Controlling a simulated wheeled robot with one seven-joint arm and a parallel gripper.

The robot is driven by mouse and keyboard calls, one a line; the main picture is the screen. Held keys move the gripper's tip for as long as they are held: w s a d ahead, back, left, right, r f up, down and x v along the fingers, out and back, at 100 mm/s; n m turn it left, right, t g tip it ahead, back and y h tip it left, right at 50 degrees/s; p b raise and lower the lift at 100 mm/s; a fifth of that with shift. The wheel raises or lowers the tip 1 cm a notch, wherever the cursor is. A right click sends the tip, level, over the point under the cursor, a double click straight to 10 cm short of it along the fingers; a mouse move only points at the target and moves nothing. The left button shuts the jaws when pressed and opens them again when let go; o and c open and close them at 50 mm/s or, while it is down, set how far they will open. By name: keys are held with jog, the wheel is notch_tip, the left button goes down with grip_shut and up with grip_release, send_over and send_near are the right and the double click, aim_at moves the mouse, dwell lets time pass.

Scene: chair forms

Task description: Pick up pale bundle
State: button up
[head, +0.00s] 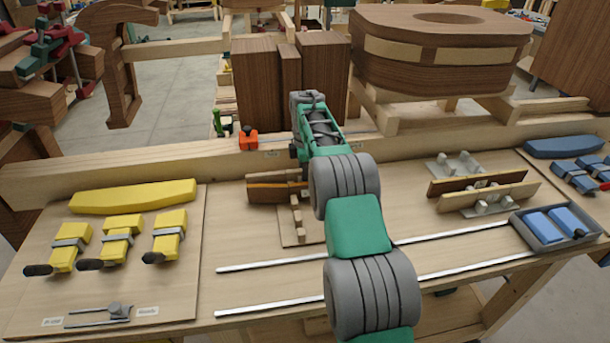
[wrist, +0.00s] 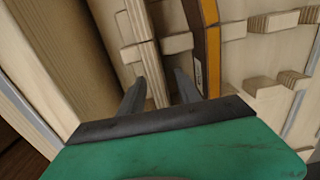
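A pale, layered wooden strip, which looks like the pale bundle (wrist: 141,38), stands on edge in the wrist view and runs down between my fingers. My gripper (wrist: 160,82) is open, with one dark finger on each side of the strip's lower end. I cannot tell whether either finger touches it. A dark strip with an orange edge (wrist: 208,48) stands to the right of my right finger. In the head view this dark strip (head: 272,190) sits on a small pegged rack (head: 298,228). My arm hides my fingertips and part of that rack there.
A second rack on the right holds a dark strip (head: 475,182) and a pale strip (head: 492,198). Yellow clamps (head: 120,238) lie left and a blue tray (head: 548,228) right. Metal rails (head: 270,308) cross the bench. Brown blocks (head: 323,80) and a curved form (head: 435,62) stand behind.

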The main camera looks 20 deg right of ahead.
jog(key=shift+d, duration=0.1)
jog(key=shift+c, duration=0.4)
grip_shut()
dwell(0.8)
